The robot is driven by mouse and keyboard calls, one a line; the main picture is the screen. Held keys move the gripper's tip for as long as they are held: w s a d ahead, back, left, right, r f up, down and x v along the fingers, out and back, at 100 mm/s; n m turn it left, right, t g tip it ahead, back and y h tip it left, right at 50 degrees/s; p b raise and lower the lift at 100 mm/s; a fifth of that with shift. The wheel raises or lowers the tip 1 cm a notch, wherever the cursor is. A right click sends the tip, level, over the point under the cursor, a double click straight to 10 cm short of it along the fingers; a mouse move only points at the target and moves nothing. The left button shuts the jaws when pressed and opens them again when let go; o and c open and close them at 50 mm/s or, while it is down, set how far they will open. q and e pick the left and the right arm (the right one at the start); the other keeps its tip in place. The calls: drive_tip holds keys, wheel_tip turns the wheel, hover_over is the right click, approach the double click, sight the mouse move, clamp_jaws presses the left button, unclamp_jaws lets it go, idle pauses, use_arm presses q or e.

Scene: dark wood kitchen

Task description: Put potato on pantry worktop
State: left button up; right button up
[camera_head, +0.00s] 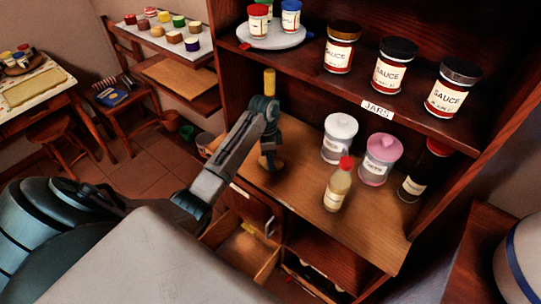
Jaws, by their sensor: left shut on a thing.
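The pantry worktop (302,193) is the light wood surface in the lower part of the dark cabinet. My left gripper (271,160) points down at the left part of this worktop, with its arm coming in from the lower left. It is shut on a small brown thing, which looks like the potato (272,165), mostly hidden by the fingers. The potato is at or just above the worktop; I cannot tell if it touches. My right gripper is not in view.
A red-capped bottle (339,187), a white-lidded jar (339,140), a pink-lidded jar (379,161) and a dark bottle (412,184) stand right of my gripper. Sauce jars (395,67) fill the shelf above. Below, a drawer (243,249) is open. The worktop's front middle is clear.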

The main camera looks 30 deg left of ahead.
use_arm(q)
drive_tip(key=o, duration=1)
drive_tip(key=shift+f, duration=0.1)
drive_tip(key=shift+o, duration=0.2)
drive_tip(key=shift+a+r, duration=0.1)
drive_tip(key=shift+r, duration=0.45)
drive_tip(key=r, duration=0.1)
drive_tip(key=r+b, duration=0.1)
drive_tip(key=r, duration=0.2)
drive_tip(key=shift+w+a+r+b, duration=0.1)
drive_tip(key=shift+w+a+b, duration=0.05)
drive_tip(key=shift+a+b, duration=0.2)
drive_tip(key=shift+r+p, duration=0.75)
drive_tip(key=shift+p, duration=0.1)
drive_tip(key=shift+a+r, duration=0.15)
drive_tip(key=shift+r, duration=0.35)
